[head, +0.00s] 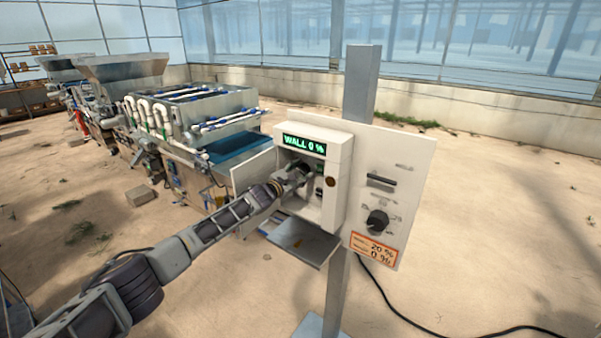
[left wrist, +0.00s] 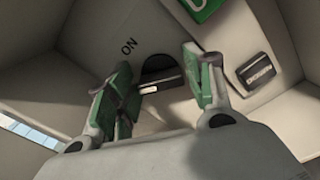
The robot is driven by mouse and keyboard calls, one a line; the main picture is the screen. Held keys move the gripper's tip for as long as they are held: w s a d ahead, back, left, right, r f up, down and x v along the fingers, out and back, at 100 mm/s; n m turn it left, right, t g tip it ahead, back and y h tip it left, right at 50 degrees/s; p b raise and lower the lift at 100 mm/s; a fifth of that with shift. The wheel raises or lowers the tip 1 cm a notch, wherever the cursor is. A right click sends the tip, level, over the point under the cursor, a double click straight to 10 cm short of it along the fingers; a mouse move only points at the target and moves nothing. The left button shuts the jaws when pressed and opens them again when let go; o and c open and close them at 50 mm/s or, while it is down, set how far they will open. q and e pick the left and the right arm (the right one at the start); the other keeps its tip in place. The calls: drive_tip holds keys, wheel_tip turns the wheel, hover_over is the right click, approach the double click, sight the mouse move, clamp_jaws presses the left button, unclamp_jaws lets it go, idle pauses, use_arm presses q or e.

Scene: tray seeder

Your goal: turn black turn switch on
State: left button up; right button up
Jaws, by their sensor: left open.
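The black turn switch (left wrist: 160,72) shows in the left wrist view on the inner back wall of a pale box, beside the printed word ON. My left gripper (left wrist: 158,64) is open, with its green-padded fingers on either side of the switch; whether they touch it I cannot tell. In the head view my left gripper (head: 298,177) reaches into the open front of the white control box (head: 340,180), under a green display reading WALL 0 %. The switch cannot be made out there. My right gripper is not in view.
A second black part (left wrist: 257,70) and a green part (left wrist: 204,8) sit right of the switch. On the panel (head: 410,160) right of the box are a black dial (head: 377,221) and a black handle (head: 382,179). A grey shelf (head: 300,242) juts out below the box.

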use_arm(q)
drive_tip(key=shift+c, duration=0.3)
drive_tip(key=c, duration=0.7)
